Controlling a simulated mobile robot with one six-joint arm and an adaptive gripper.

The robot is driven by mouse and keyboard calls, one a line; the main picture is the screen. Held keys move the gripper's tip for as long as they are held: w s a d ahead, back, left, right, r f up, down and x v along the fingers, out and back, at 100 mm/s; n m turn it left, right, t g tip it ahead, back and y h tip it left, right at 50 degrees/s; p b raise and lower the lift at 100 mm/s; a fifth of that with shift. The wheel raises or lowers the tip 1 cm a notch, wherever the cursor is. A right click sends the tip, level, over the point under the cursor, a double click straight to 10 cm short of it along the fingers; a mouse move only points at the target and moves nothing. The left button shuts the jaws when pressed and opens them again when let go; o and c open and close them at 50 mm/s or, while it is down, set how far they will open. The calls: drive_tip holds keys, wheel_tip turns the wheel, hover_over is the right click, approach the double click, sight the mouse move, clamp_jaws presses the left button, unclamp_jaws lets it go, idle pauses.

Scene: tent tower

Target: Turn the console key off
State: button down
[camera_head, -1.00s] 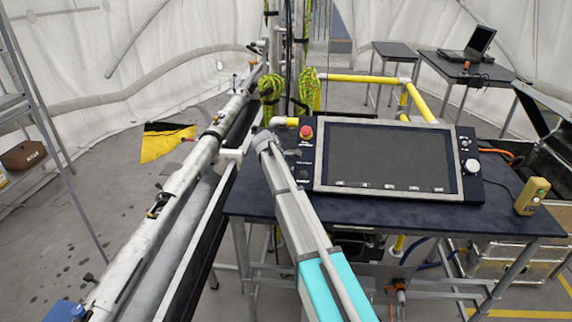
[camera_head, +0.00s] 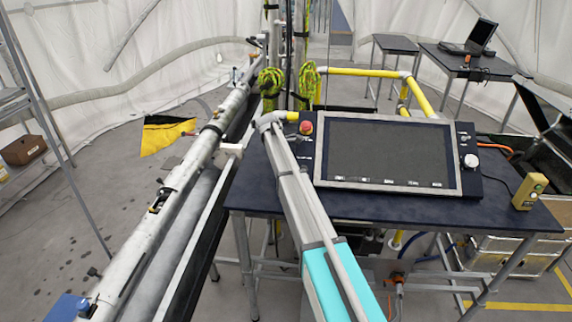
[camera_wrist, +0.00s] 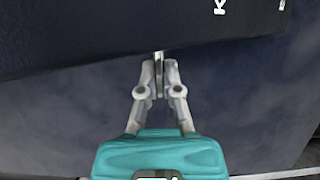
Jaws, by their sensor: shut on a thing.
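The console (camera_head: 470,150) is a dark panel with a large screen (camera_head: 385,152), standing on a dark table. A red button sits at its upper left. My arm reaches up along the console's left side, and my gripper is hidden behind it in the head view. In the wrist view my gripper (camera_wrist: 159,72) is nearly closed at the edge of the dark console panel (camera_wrist: 90,35). It is shut on a thin grey piece, apparently the console key (camera_wrist: 159,56). The key's turned position cannot be made out.
The table (camera_head: 262,190) has bare room left of the console. A yellow control box (camera_head: 530,192) stands at its right end. Yellow rails (camera_head: 365,78) run behind. A long grey pole assembly (camera_head: 190,170) lies left of my arm. A laptop table (camera_head: 470,65) is at back right.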

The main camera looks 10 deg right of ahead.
drive_tip(key=shift+s, duration=0.1)
drive_tip(key=c, duration=0.8)
unclamp_jaws()
drive_tip(key=shift+f+t, duration=0.1)
drive_tip(key=shift+t, duration=0.3)
